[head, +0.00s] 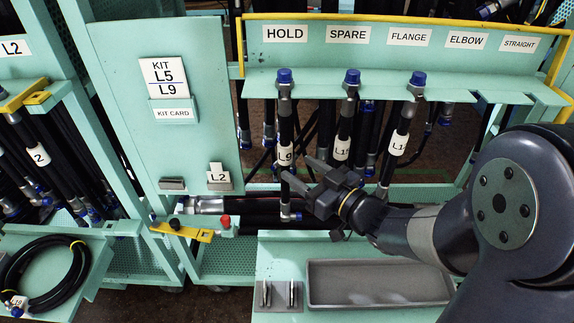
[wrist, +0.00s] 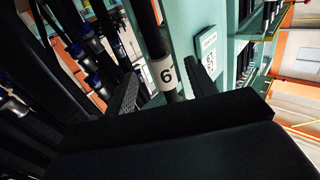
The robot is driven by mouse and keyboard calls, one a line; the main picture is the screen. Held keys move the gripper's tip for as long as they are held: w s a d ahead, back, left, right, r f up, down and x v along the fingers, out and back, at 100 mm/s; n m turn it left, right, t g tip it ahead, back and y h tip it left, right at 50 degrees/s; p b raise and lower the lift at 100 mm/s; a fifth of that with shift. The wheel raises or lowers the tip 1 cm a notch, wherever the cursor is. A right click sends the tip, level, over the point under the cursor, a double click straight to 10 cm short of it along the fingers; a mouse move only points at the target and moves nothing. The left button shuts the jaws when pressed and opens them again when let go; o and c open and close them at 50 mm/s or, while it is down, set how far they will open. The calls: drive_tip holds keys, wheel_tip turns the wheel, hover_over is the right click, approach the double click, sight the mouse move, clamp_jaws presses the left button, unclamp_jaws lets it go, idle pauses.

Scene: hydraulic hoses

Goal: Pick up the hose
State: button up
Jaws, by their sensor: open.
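A black hose labelled L9 (head: 285,125), with a blue cap on top, hangs upright from the rack under the HOLD sign. My gripper (head: 298,172) reaches in from the right at the height of its lower part, just below the label. In the wrist view the hose (wrist: 151,35) and its white label (wrist: 164,73) show between the two fingers of my open gripper (wrist: 163,80). Whether a finger touches the hose I cannot tell. Two more labelled hoses hang to its right, under SPARE (head: 345,125) and FLANGE (head: 402,125).
The green rack shelf (head: 400,87) runs above the hoses. A panel with a KIT L5 L9 card (head: 165,75) stands to the left. A grey tray (head: 380,283) sits below my arm. A coiled hose (head: 45,270) lies at lower left. More hoses hang behind.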

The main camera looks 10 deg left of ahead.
sight(290, 160)
drive_tip(key=shift+w+a+r, duration=0.15)
drive_tip(key=shift+w+a, duration=0.15)
drive_tip(key=shift+a, duration=0.3)
drive_tip(key=p+x, duration=0.1)
drive_tip(key=x, duration=0.3)
drive_tip(key=shift+w+a, duration=0.15)
drive_tip(key=shift+r, duration=0.1)
clamp_jaws()
